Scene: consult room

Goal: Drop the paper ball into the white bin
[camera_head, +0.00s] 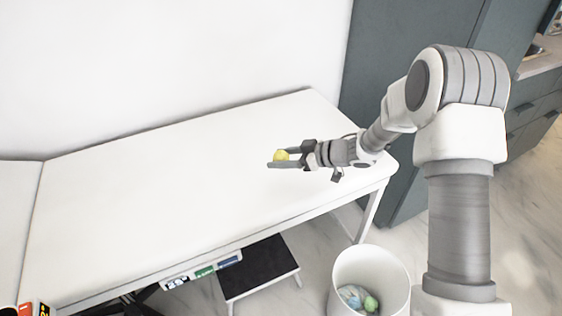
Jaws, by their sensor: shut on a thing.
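The paper ball (281,156) is small, yellow and crumpled. My gripper (279,159) is shut on it, with the fingers pointing left over the right part of the white table. The ball appears to be above the tabletop; its exact height is hard to tell. The white bin (345,268) stands on the floor in front of the table's right end, below and to the right of my gripper. Its top is open, and some crumpled blue-green and yellowish things (357,298) lie inside. The bin's lower part is cut off by the picture edge.
The white table (150,200) is mostly bare. A black-topped step stool (257,267) stands on the floor left of the bin. Coloured boxes (203,272) show below the table's front edge. Dark cabinets (405,40) stand behind my arm at the right.

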